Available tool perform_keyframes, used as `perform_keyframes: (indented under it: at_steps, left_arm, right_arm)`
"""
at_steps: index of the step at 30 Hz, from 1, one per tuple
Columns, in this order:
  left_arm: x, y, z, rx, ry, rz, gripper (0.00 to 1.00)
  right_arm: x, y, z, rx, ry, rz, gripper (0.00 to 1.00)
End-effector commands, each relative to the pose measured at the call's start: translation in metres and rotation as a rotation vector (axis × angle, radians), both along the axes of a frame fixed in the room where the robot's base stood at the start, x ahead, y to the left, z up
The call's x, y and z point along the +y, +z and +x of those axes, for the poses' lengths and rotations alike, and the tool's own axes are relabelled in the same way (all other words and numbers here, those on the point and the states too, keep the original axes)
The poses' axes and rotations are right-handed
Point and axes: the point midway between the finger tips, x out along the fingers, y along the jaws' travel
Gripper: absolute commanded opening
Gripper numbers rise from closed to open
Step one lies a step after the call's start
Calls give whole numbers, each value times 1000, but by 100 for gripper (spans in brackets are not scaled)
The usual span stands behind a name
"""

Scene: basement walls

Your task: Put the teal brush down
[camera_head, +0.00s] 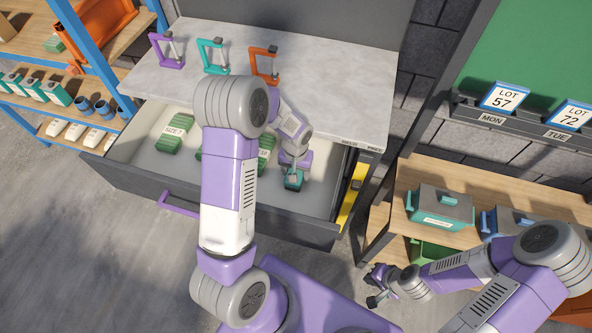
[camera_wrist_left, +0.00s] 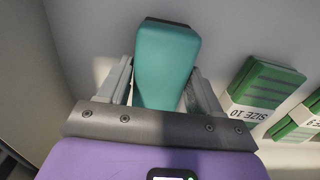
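The teal brush (camera_head: 293,182) is at the right end of the open drawer (camera_head: 318,205), low over the drawer floor. I cannot tell whether it touches the floor. In the left wrist view the teal brush (camera_wrist_left: 166,62) stands between both fingers of my left gripper (camera_wrist_left: 163,88), which close against its sides. In the head view my left gripper (camera_head: 294,170) reaches down into the drawer, and its fingers are mostly hidden. My right gripper (camera_head: 374,284) is empty, its fingers apart, at the lower right, away from the drawer.
Green packs (camera_head: 176,133) lie in the drawer, some hidden behind my left arm; one (camera_wrist_left: 262,82) is near the brush. Purple, teal and orange clamps (camera_head: 264,64) stand on the worktop (camera_head: 330,75). A yellow level (camera_head: 353,195) stands beside the drawer. Toolboxes (camera_head: 440,208) sit on the right shelf.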

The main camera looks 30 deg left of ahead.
Motion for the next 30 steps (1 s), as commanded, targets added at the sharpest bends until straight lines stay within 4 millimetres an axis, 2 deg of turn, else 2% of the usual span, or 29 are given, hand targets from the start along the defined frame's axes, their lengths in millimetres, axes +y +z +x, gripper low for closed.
perform_keyframes:
  at_steps: [1,4,12,16,30]
  left_arm:
    - [0,0,0,0,0,0,73]
    - [0,0,0,0,0,0,87]
    - [0,1,0,0,0,0,87]
    - [0,9,0,-2,0,0,87]
    - [0,104,0,-3,0,0,87]
  right_arm:
    - [0,0,0,0,0,0,0]
    - [0,0,0,0,0,0,0]
    - [0,1,0,0,0,0,0]
    - [0,6,0,0,0,0,0]
    - [0,32,0,0,0,0,0]
